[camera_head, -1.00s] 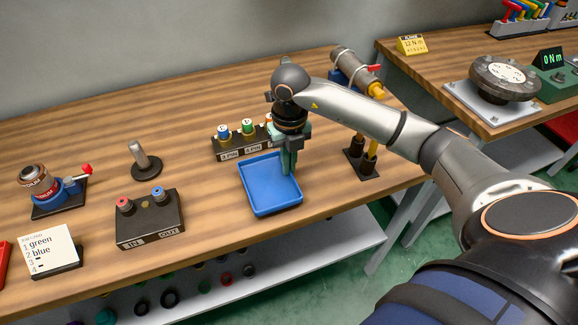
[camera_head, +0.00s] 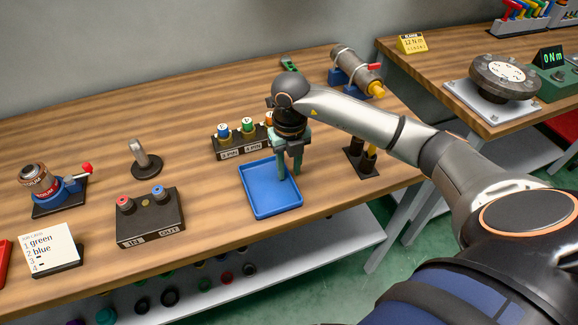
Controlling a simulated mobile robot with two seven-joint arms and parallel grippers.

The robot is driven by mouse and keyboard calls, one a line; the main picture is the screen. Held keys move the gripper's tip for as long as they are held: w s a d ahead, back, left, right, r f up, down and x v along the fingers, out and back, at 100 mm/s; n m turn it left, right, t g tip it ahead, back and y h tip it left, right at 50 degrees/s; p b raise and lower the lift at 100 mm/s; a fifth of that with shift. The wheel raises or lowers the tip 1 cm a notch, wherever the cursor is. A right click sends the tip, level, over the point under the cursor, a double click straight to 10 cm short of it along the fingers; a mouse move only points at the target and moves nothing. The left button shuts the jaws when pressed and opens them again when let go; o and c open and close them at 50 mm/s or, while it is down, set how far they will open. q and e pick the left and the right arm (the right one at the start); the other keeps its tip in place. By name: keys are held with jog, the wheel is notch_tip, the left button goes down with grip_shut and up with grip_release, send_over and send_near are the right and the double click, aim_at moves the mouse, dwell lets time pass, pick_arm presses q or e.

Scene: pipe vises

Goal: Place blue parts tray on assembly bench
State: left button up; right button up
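The blue parts tray (camera_head: 262,208) is shallow and empty. It lies flat on the wooden assembly bench (camera_head: 90,135), near the front edge. My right gripper (camera_head: 290,175) points down at the tray's right rim, with its fingers spread apart. One finger is over the inside of the tray and the other is at or just outside the rim. I cannot tell whether either touches the tray. My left gripper is not in view.
A labelled holder (camera_head: 228,152) with coloured-top parts stands behind the tray. A black IN/OUT box (camera_head: 150,218) is to the left. A dark stand (camera_head: 362,160) is to the right. A pipe vise (camera_head: 48,187) and a note card (camera_head: 50,250) are further left.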

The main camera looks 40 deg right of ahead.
notch_tip(320, 180, up, 12)
jog(key=shift+r, duration=0.15)
dwell(0.3)
